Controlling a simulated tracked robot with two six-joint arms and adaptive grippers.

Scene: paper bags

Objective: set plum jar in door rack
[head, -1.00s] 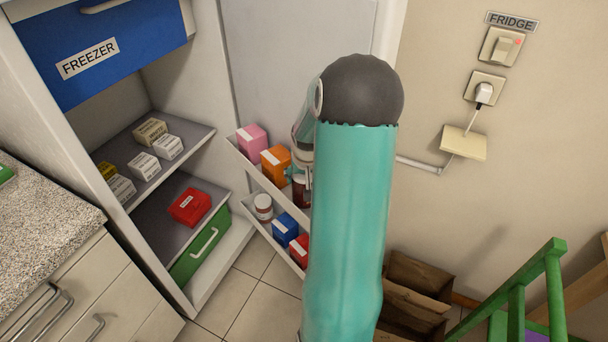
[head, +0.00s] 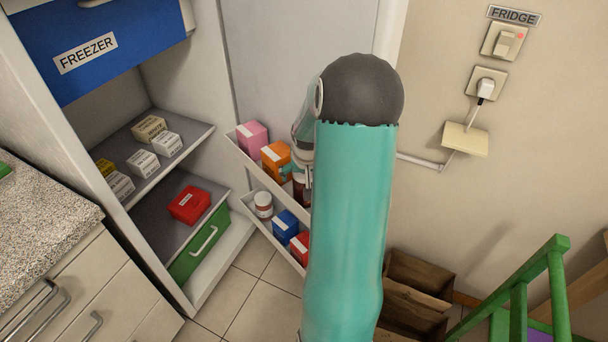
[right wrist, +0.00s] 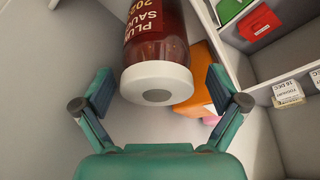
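The plum jar (right wrist: 156,50), dark red with a white lid and a label reading plum sauce, fills the top middle of the right wrist view. In the head view the plum jar (head: 299,188) stands in the upper door rack (head: 243,155), beside an orange box, partly hidden by my arm. My right gripper (right wrist: 160,92) is open, its two teal fingers spread on either side of the lid with gaps. In the head view the right gripper (head: 297,171) is just above the jar, mostly hidden by its own arm. My left gripper is out of view.
The upper rack also holds a pink box (head: 252,136) and an orange box (head: 276,160). The lower rack holds a white-lidded jar (head: 263,205), a blue box (head: 285,225) and a red box (head: 301,246). Fridge shelves (head: 190,140) with boxes stand left.

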